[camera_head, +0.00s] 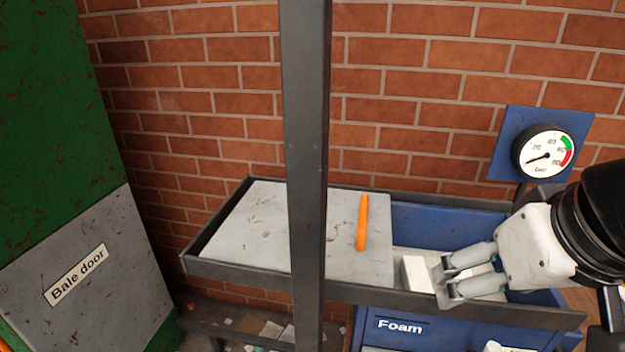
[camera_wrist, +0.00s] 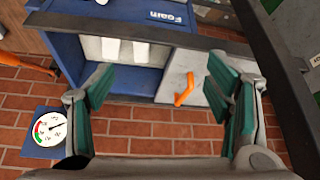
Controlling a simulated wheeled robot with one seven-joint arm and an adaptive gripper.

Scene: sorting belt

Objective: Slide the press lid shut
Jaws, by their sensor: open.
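The press lid (camera_head: 260,235) is a scuffed grey plate lying in a dark rail frame. It covers the left part of the frame, and the right part is uncovered. An orange handle (camera_head: 362,222) stands on the lid near its right edge. My gripper (camera_head: 447,283) is open over the uncovered part, to the right of the handle and apart from it. In the wrist view, my gripper (camera_wrist: 158,92) has its two green-padded fingers spread, with the handle (camera_wrist: 185,90) showing between them, nearer the right finger. The lid (camera_wrist: 196,66) is partly hidden there by that finger.
White blocks (camera_head: 416,273) lie in the opening beside my gripper. A blue Foam bin (camera_head: 392,332) is below. A dark post (camera_head: 307,130) crosses in front of the lid. A gauge (camera_head: 545,151) is on the brick wall, and a grey bale door (camera_head: 90,280) stands left.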

